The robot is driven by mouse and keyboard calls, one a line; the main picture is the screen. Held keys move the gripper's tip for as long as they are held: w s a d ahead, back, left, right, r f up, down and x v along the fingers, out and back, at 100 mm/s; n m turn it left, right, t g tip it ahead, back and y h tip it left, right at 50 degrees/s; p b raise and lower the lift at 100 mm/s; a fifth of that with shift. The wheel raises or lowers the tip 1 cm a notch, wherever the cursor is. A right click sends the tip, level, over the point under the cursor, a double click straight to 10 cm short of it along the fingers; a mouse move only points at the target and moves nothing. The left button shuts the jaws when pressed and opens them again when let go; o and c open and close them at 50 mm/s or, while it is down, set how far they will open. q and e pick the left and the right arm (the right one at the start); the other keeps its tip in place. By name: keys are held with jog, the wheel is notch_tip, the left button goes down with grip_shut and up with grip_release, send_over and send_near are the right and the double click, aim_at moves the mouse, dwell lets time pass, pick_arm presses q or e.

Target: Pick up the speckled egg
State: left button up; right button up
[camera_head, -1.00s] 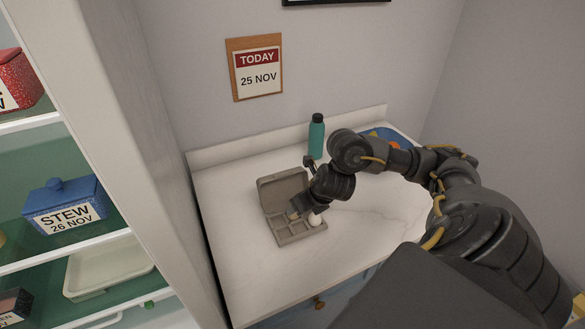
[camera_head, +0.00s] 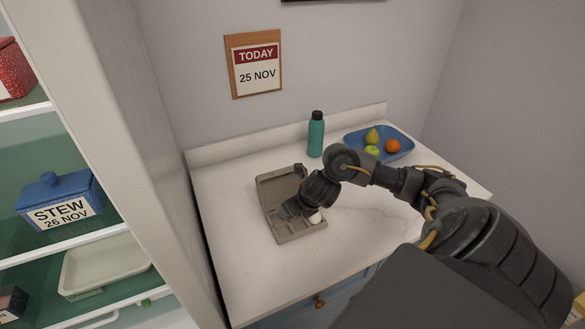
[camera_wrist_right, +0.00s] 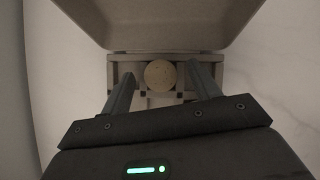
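A grey-brown egg carton (camera_head: 292,238) stands open on the white counter, its lid leaning up at the back. My right gripper (camera_wrist_right: 161,76) reaches down over the carton with its fingers apart. A tan, round egg (camera_wrist_right: 160,75) shows between the fingers in the right wrist view, with a gap on each side; its speckles are hard to make out. In the head view my gripper hides this egg. A white egg (camera_head: 316,218) shows at the carton's right side, next to my right wrist. My left gripper is not in view.
A teal bottle (camera_head: 316,135) stands behind the carton. A blue tray (camera_head: 403,148) with fruit lies at the back right. A shelf with a blue stew box (camera_head: 58,195) is on the left, behind a white upright panel. The counter's front is clear.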

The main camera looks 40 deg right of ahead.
jog(key=c, duration=1)
notch_tip(320, 180, up, 10)
jog(key=p, duration=0.4)
